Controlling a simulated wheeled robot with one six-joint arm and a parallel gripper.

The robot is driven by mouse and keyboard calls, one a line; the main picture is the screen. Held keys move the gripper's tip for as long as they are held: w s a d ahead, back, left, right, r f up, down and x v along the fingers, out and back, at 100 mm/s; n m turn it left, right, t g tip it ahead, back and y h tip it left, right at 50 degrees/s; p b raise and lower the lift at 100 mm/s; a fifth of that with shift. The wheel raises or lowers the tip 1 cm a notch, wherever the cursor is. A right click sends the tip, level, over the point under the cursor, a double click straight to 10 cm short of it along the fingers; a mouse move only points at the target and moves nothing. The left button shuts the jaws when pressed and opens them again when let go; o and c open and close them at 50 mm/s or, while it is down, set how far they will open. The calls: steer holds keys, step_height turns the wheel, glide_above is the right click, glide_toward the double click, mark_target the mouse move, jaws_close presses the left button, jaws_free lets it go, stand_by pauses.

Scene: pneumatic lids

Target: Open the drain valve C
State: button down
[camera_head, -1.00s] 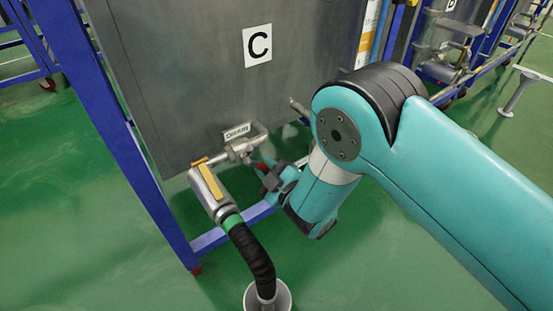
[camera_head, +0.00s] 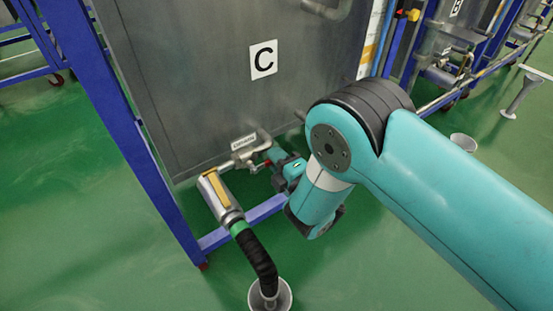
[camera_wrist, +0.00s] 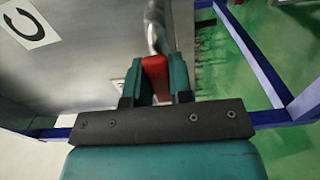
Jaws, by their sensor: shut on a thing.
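The drain valve C (camera_head: 246,155) sits at the bottom of the grey tank panel marked C (camera_head: 263,60), beside a small "DRAIN" type label (camera_head: 244,141). Its red handle (camera_wrist: 156,72) shows between the teal fingers in the wrist view. My gripper (camera_wrist: 157,82) is shut on the red handle; it also shows in the head view (camera_head: 270,164), at the right of the valve. A silver fitting with a yellow strip (camera_head: 217,190) hangs from the valve's pipe at the left. My gripper hides part of the handle.
A black hose (camera_head: 258,262) runs from the fitting into a grey floor funnel (camera_head: 284,295). Blue frame posts (camera_head: 130,130) flank the tank at the left, and a low blue bar (camera_head: 262,210) runs below it. Green floor is clear at the left.

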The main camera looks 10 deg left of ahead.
steer(key=shift+r+n, duration=0.15)
steer(key=shift+n, duration=0.15)
steer(key=c, duration=1)
jaws_free()
steer(key=b+v, duration=0.7)
steer(key=v, duration=1)
steer(key=shift+s+b, duration=0.25)
steer(key=shift+b, duration=0.1)
steer(key=shift+d, duration=0.1)
